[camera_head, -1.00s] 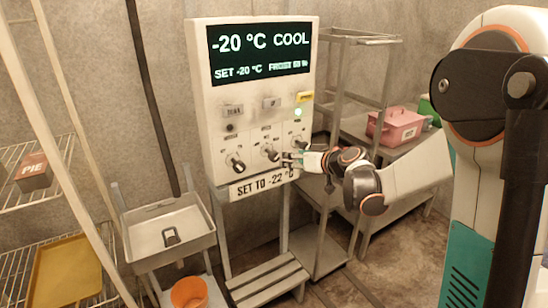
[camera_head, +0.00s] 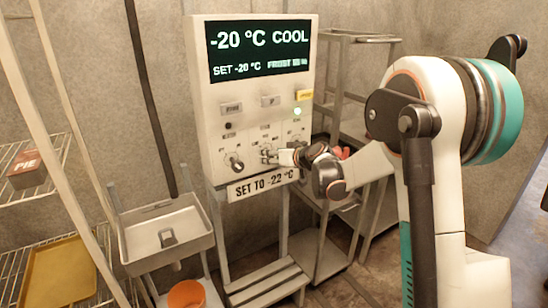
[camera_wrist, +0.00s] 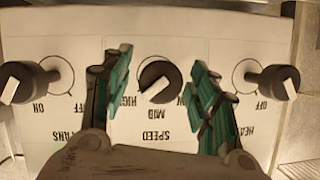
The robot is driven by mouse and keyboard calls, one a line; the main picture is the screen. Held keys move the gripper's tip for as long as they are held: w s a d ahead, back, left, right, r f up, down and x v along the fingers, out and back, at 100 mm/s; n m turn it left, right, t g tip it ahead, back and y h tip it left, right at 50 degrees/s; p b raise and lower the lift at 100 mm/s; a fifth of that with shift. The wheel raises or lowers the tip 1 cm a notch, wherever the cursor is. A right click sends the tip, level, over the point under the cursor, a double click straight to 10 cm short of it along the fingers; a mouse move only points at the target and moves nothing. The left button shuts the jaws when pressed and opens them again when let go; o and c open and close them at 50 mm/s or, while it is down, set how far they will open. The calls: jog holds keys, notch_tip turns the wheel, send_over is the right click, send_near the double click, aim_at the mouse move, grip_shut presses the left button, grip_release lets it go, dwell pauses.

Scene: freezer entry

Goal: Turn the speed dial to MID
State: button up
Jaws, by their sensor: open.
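The SPEED dial (camera_wrist: 160,82) is the black middle knob of the white control panel (camera_head: 209,135), with a white pointer bar. The wrist view shows the panel upside down, with HIGH, MID (camera_wrist: 155,113) and a partly hidden LOW around the dial. The bar lies diagonally; its lower-left end is between HIGH and MID, though I cannot tell which end points. My gripper (camera_wrist: 161,72) is open, one green finger on each side of the dial, with gaps visible. In the head view my gripper (camera_head: 275,156) is at the panel's middle knob.
The FANS dial (camera_wrist: 22,82) and heater dial (camera_wrist: 275,82) flank the middle one, close outside my fingers. The display (camera_head: 260,50) reads -20 °C COOL. A sign (camera_head: 262,186) below reads SET TO -22 °C. A metal basin (camera_head: 168,235) and racks stand at the sides.

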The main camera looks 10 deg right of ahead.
jog(key=shift+c, duration=0.5)
jog(key=c, duration=1)
jog(key=n+h, duration=0.2)
jog(key=n, duration=0.1)
jog(key=shift+a+t, duration=0.1)
jog(key=shift+t, duration=0.2)
jog(key=shift+s+n+t+h, duration=0.1)
jog(key=shift+n+t+h, duration=0.5)
jog(key=shift+n+h, duration=0.95)
jog(key=shift+n+y, duration=0.25)
jog(key=shift+n, duration=0.1)
